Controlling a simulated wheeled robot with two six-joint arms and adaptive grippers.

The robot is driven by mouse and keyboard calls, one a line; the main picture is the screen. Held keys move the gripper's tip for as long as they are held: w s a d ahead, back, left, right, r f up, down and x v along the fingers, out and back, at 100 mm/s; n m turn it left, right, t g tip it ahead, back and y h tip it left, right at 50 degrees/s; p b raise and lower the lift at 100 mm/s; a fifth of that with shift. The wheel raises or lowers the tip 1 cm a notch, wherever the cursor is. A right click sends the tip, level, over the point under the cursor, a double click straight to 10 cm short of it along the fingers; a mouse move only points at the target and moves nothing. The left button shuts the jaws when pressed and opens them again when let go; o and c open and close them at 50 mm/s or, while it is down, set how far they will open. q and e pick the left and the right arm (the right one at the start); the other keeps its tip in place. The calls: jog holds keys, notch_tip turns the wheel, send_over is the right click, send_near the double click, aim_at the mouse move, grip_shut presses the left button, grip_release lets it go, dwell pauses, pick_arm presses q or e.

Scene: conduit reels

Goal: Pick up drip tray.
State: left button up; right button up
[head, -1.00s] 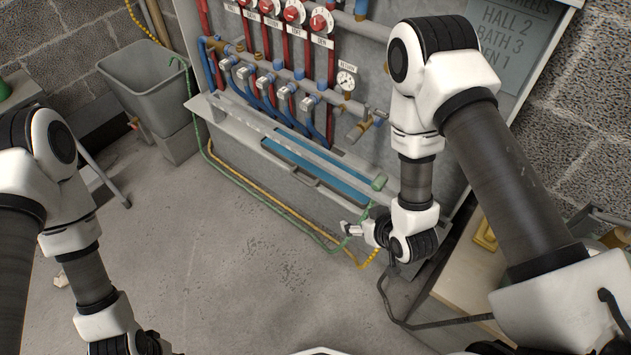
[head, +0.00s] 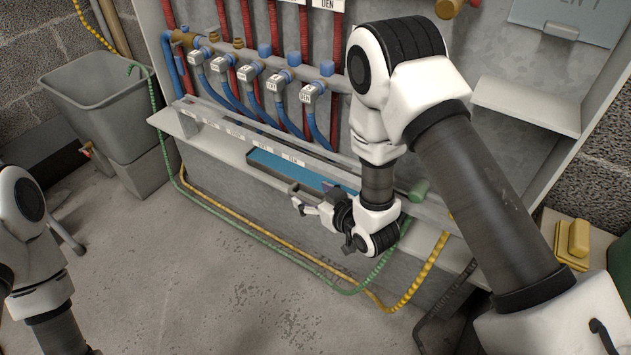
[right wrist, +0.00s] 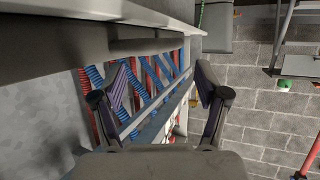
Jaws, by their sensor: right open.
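The drip tray appears to be the long shallow tray with a blue inside (head: 290,171), set in the ledge below the valves in the head view. Its right end is hidden behind my right wrist. My right gripper (head: 318,212) is in front of the tray's front edge, towards its right part. The right wrist view shows its two fingers (right wrist: 162,88) wide apart, with nothing held between them. Hoses and a pale rail show beyond the fingers. I cannot tell whether a finger touches the tray. My left arm is at the lower left, and its gripper is out of the picture.
The pale ledge (head: 213,147) runs below the valves (head: 250,72) and blue hoses. A green hose (head: 172,165) and a yellow hose (head: 262,235) run down to the floor. A grey bin (head: 105,105) stands at the left. The floor (head: 190,290) in front is largely clear.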

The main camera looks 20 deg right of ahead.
aim_at(297, 186)
jog(key=b+x, duration=0.2)
jog(key=x, duration=0.4)
jog(key=shift+w+f+b, duration=0.15)
jog(key=shift+f+b, duration=0.1)
jog(key=shift+b, duration=0.05)
jog(key=shift+r, duration=0.1)
jog(key=c, duration=1.3)
